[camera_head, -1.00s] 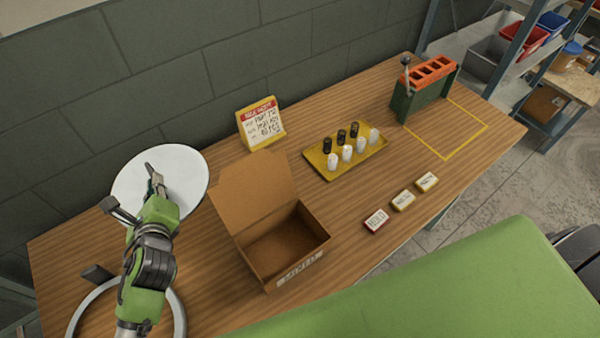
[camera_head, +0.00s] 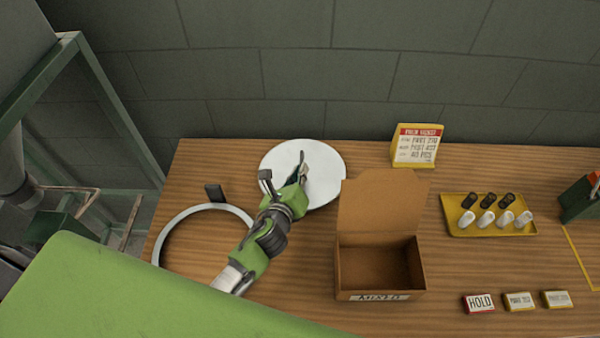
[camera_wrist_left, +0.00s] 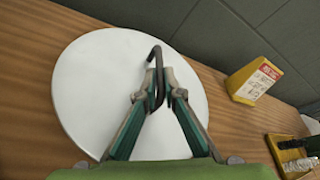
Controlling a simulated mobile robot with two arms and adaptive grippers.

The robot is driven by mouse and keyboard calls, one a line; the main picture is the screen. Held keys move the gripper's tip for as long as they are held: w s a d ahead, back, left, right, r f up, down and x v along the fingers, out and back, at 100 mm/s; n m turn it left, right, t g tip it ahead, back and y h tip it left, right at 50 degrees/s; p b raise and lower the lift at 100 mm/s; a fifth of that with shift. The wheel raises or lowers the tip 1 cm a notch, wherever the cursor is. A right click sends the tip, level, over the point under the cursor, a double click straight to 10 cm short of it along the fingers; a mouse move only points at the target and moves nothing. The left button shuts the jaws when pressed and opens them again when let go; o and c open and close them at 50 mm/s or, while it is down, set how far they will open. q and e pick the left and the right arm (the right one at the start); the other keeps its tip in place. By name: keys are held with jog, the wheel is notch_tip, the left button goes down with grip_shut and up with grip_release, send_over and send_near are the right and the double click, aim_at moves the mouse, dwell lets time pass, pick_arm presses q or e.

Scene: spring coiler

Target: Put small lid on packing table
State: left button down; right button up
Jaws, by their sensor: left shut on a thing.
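The small lid is a round white disc (camera_head: 325,178) with a dark hooked handle (camera_wrist_left: 155,58). It is at the back edge of the wooden packing table (camera_head: 300,265), left of the open cardboard box. My left gripper (camera_head: 299,172) reaches over it from the front left. In the left wrist view the gripper (camera_wrist_left: 155,97) is shut on the handle, with the white disc (camera_wrist_left: 85,85) below the fingers. I cannot tell whether the disc touches the table or hangs just above it. My right gripper is not in view.
A grey ring (camera_head: 168,228) with a dark tab lies at the table's left end. The open cardboard box (camera_head: 381,294) stands right of the lid.

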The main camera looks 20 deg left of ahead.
pick_arm(q)
jog(key=c, duration=2.2)
grip_release()
jog(key=shift+f, duration=0.1)
jog(key=shift+o, duration=0.2)
jog(key=shift+s, duration=0.1)
jog(key=b+v, duration=0.1)
jog(key=v, duration=0.9)
jog(key=shift+s, duration=0.15)
jog(key=shift+b+v, duration=0.3)
jog(key=shift+v, duration=0.55)
